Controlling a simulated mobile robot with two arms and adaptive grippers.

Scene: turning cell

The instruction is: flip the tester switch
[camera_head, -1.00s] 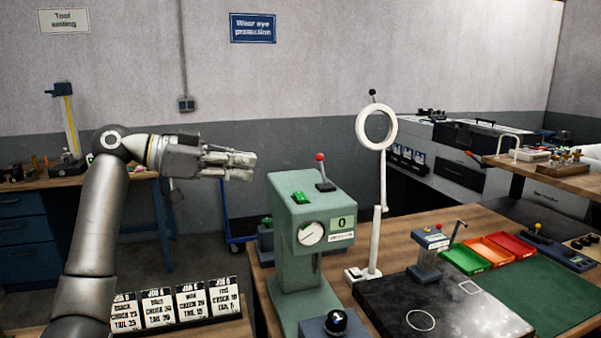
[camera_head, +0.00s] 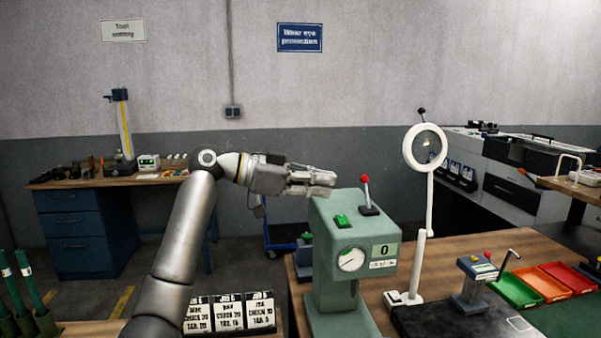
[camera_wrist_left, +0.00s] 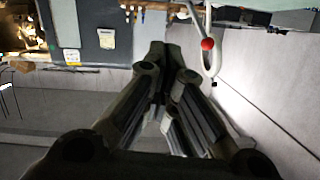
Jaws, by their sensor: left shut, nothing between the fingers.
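The green tester (camera_head: 345,289) stands on the wooden bench, with a round dial and a display reading 0 on its front. The red ball also shows in the left wrist view (camera_wrist_left: 208,44). My left gripper (camera_head: 333,185) is shut and empty, reaching in from the left just above the tester's top left edge. In the left wrist view its fingers (camera_wrist_left: 160,55) meet at the tips. A gap to the tester cannot be judged surely. My right gripper is not in view.
A white ring magnifier (camera_head: 425,147) stands right of the tester. Job cards (camera_head: 228,312) stand at the lower left. A blue-drawer bench (camera_head: 80,235) is behind.

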